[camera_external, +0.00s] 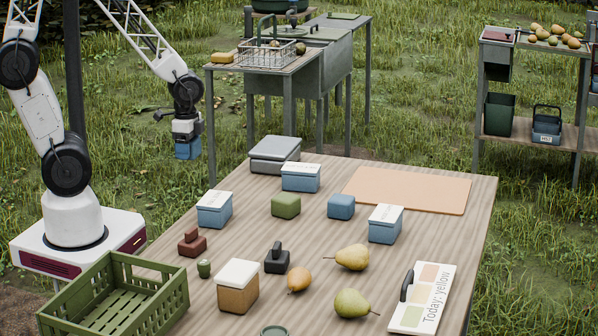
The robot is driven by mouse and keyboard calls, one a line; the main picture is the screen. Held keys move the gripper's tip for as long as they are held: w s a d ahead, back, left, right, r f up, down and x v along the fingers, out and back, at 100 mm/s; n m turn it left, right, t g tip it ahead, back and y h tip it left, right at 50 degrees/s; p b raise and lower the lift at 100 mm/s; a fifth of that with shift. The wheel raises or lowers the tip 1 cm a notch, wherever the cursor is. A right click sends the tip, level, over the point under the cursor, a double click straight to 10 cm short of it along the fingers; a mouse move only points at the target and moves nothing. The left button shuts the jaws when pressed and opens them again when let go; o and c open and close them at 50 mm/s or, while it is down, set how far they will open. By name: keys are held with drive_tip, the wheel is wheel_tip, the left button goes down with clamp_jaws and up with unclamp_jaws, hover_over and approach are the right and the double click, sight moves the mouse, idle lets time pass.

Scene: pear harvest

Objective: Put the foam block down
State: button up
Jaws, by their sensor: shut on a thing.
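My gripper (187,137) hangs pointing down at the left, beyond the table's left edge and above the grass. It is shut on a blue block (188,150), which looks like the foam block. The block is in the air, apart from any surface. The jaws hide its top. The wooden table (235,312) stands to the right of the gripper. A similar blue block (341,206) and a green block (286,205) lie on the table.
Lidded boxes (301,177), pears (352,257), dark handled blocks (277,259) and a sign board (422,298) lie on the table. A peach mat (408,189) at the back right is bare. A green crate (113,300) stands front left. A sink bench (265,60) stands behind.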

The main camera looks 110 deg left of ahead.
drive_tip(key=shift+w+a, duration=0.2)
drive_tip(key=shift+w, duration=0.2)
drive_tip(key=w+a+r, duration=0.1)
drive_tip(key=w+a, duration=0.3)
drive_tip(key=w, duration=0.8)
drive_tip(key=w+a+r, duration=0.1)
drive_tip(key=w+a, duration=0.4)
drive_tip(key=w, duration=0.8)
drive_tip(key=shift+m, duration=0.5)
drive_tip(key=w+f, duration=0.2)
drive_tip(key=w, duration=0.3)
drive_tip(key=w+a+f, duration=0.1)
drive_tip(key=w+f, duration=0.1)
drive_tip(key=w, duration=0.3)
drive_tip(key=w+f, duration=0.2)
drive_tip(key=w, duration=0.3)
drive_tip(key=shift+w+a, duration=0.25)
drive_tip(key=shift+w, duration=0.05)
drive_tip(key=shift+f, duration=0.55)
hover_over(396, 193)
drive_tip(key=shift+a+f, duration=0.1)
drive_tip(key=shift+f, duration=0.6)
